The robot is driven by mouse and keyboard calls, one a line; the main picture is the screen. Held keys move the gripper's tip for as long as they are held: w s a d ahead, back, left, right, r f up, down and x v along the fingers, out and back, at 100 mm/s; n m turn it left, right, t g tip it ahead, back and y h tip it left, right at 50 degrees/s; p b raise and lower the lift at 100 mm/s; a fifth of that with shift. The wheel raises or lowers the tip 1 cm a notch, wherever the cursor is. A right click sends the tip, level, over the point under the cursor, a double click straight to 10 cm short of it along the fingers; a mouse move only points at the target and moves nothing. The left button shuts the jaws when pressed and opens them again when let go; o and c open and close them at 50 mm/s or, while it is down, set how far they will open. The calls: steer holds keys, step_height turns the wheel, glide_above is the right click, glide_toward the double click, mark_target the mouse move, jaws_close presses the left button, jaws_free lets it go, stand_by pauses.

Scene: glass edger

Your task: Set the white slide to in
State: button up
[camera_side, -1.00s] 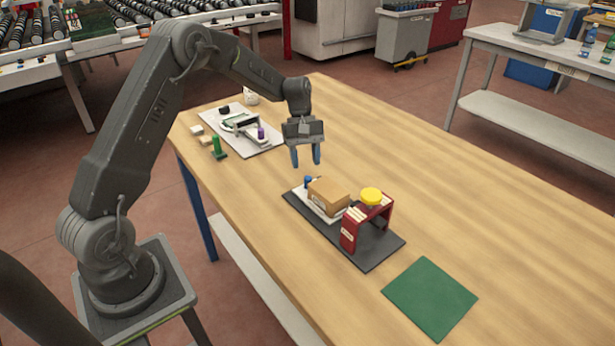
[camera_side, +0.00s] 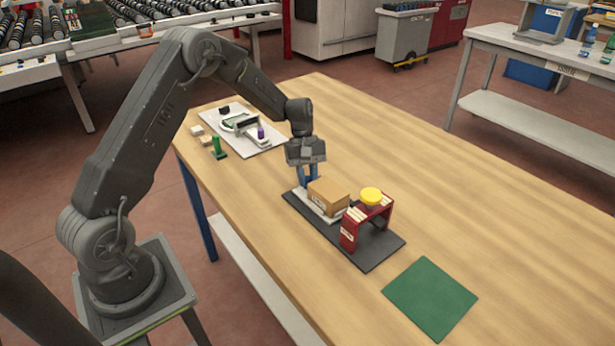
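The white slide (camera_side: 318,209) lies on a dark base plate (camera_side: 375,257), with a brown box (camera_side: 328,195) on top of it. A red stand (camera_side: 351,229) with a yellow round top (camera_side: 371,196) is fixed at the right part of the plate, to the right of the slide and box. My gripper (camera_side: 307,183) points down at the slide's left end, just left of the box. Its blue fingers are at the place of the slide's blue knob, which I cannot pick out from them. Whether the fingers are closed on the knob cannot be told.
A green mat (camera_side: 430,298) lies to the right on the wooden table (camera_side: 480,215). A white board (camera_side: 270,140) with a fixture stands behind on the left. A green peg piece (camera_side: 217,147) and small wooden blocks (camera_side: 206,140) lie near the left edge. The table's right side is clear.

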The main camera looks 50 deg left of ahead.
mark_target(342, 197)
jaws_close()
steer(key=shift+d, duration=0.1)
steer(key=d, duration=1.3)
steer(key=shift+d, duration=0.2)
steer(key=shift+o, duration=0.8)
jaws_free()
steer(key=o, duration=0.4)
steer(key=shift+a, duration=0.1)
